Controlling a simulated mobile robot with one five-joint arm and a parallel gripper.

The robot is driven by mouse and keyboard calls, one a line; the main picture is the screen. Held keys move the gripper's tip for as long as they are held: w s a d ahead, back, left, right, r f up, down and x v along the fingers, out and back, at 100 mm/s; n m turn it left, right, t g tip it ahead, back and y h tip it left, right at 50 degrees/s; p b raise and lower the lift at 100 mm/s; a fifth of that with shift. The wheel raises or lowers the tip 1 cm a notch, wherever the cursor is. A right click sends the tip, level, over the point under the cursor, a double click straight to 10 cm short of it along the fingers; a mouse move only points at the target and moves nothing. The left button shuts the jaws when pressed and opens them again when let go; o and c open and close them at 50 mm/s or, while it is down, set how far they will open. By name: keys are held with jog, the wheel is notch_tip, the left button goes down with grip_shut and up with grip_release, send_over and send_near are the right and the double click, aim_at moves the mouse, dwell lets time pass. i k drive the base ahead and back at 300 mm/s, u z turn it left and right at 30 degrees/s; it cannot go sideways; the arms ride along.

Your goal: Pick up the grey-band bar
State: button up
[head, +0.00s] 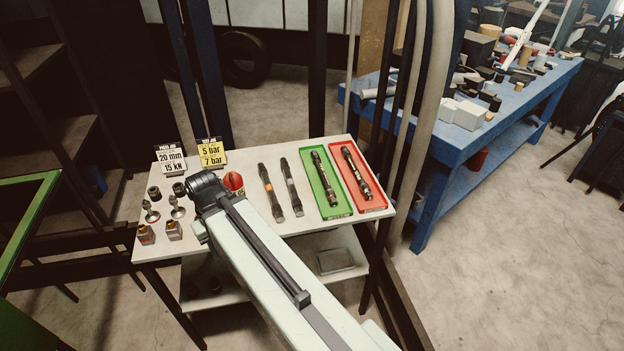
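The grey-band bar (291,187) is a dark bar with a pale grey band near its middle. It lies on the white table (318,229), just left of the green tray. A similar dark bar with an orange band (270,191) lies close to its left, with a narrow gap between them. My arm reaches in from the lower right and its dark end joint is over the table, left of both bars. My gripper's fingers do not show; the arm hides that spot. I see nothing touching the grey-band bar.
A green tray (342,209) and a red tray (377,204) each hold a dark fitted bar. A blue workbench (436,150) is behind right.

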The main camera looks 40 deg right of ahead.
aim_at(296, 204)
jog(key=z, duration=0.8)
jog(key=k, duration=0.45)
jog(key=z, duration=0.1)
jog(key=i, duration=0.5)
jog(key=u, duration=0.05)
